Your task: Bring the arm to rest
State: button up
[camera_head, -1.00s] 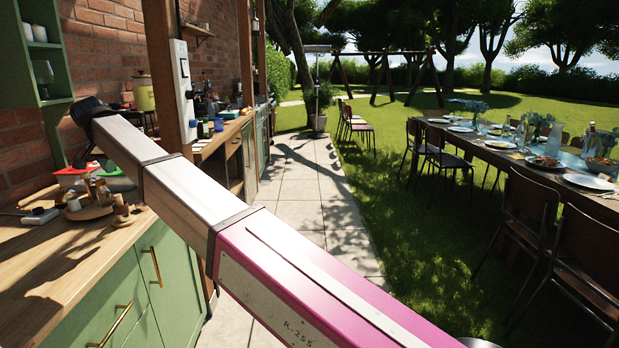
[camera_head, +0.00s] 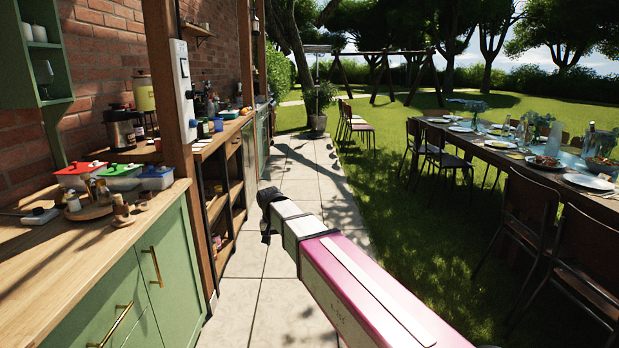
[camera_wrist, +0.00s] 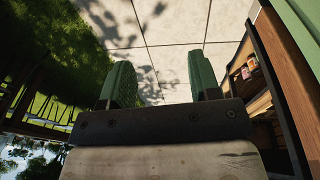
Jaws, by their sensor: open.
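My gripper (camera_wrist: 162,88) shows in the wrist view as two green ridged fingers set wide apart. It is open, with only pale paving between the fingers and nothing held. In the head view my arm, magenta and white, reaches from the bottom right over the paved path. Its dark end is left of the picture's middle, apart from the counter and the table; the fingers cannot be made out there.
A wooden counter (camera_head: 95,235) with green cupboards stands at the left, holding lidded tubs (camera_head: 120,176) and small jars. A laid garden table (camera_head: 520,158) with chairs (camera_head: 525,215) is at the right. The paved path (camera_head: 290,180) between is clear.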

jog(key=s+d+f, duration=0.5)
jog(key=d, duration=0.5)
jog(key=s+d+f+g, duration=0.1)
jog(key=s+d+f, duration=0.4)
jog(key=d, duration=0.5)
jog(key=s+d+f+y, duration=0.1)
jog(key=s+d+f, duration=0.4)
jog(key=d, duration=0.5)
jog(key=shift+s+d+f+m+g, duration=0.25)
jog(key=shift+s+d+m+g, duration=0.05)
jog(key=shift+s+d, duration=0.15)
